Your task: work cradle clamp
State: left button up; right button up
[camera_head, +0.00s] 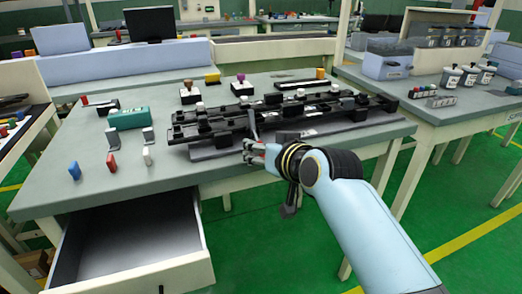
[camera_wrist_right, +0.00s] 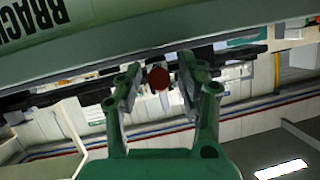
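The black work cradle (camera_head: 215,122) is a long dark fixture of parallel rails lying across the bench, with white and grey parts along it. My right arm reaches in from the lower right, and its gripper (camera_head: 254,148) is at the cradle's front edge. In the right wrist view the two green fingers (camera_wrist_right: 160,80) stand apart. A round red knob (camera_wrist_right: 158,78) shows between them, with gaps visible on both sides; I cannot tell its depth or whether it belongs to the clamp. My left gripper is not in view.
An open, empty drawer (camera_head: 130,245) sticks out below the bench front. Blue (camera_head: 74,170), red (camera_head: 111,162) and white (camera_head: 147,156) small pieces stand on the left, near a green box (camera_head: 128,118). A second bench (camera_head: 440,115) stands at right. The bench's front left is mostly clear.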

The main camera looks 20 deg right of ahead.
grip_shut()
dwell(0.3)
dwell(0.3)
